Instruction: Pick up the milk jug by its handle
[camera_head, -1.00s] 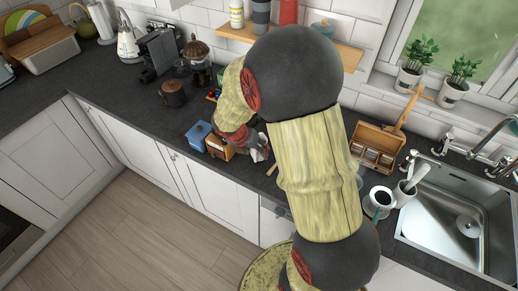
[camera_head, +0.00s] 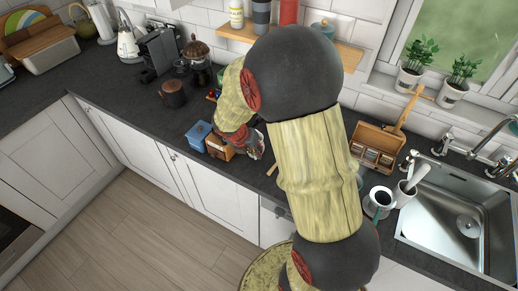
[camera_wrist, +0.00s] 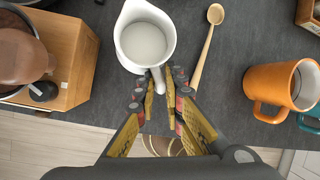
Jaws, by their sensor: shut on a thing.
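The white milk jug (camera_wrist: 144,42) is upright in the wrist view, with pale milk inside. Its handle (camera_wrist: 158,80) points toward my gripper (camera_wrist: 160,88). The fingers are shut on the handle, one on each side of it. In the head view my gripper (camera_head: 256,146) is over the worktop and the jug is mostly hidden by my arm. I cannot tell whether the jug's base touches the worktop.
A wooden spoon (camera_wrist: 208,45) lies right of the jug, an orange mug (camera_wrist: 275,88) farther right. A wooden grinder box (camera_wrist: 68,62) stands close on the left. The worktop's front edge runs below the jug. A sink (camera_head: 462,225) is at the right.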

